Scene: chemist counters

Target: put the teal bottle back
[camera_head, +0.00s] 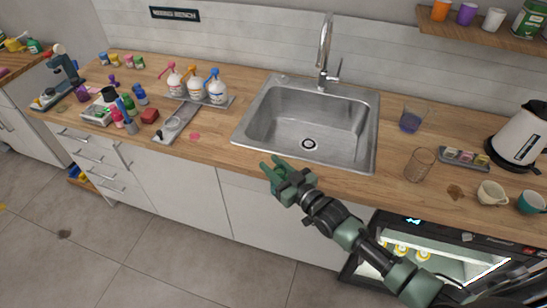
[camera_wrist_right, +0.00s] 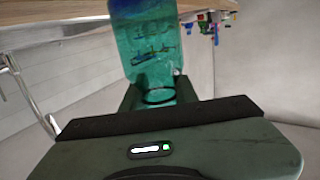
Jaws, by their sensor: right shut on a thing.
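The teal bottle (camera_wrist_right: 145,45), translucent with dark markings, fills the top middle of the right wrist view. My right gripper (camera_wrist_right: 160,92) is shut on it, with one finger on each side of its narrower end. In the head view my right gripper (camera_head: 274,166) is in front of the counter's front edge, just below the sink. My left gripper is in neither view.
The steel sink (camera_head: 307,143) is set in the wooden counter (camera_head: 220,135). Left of it are spray bottles (camera_head: 196,88) on a tray and several small coloured containers. A glass (camera_head: 419,164) and cups (camera_head: 490,193) stand right. An open lit compartment (camera_head: 430,260) is below.

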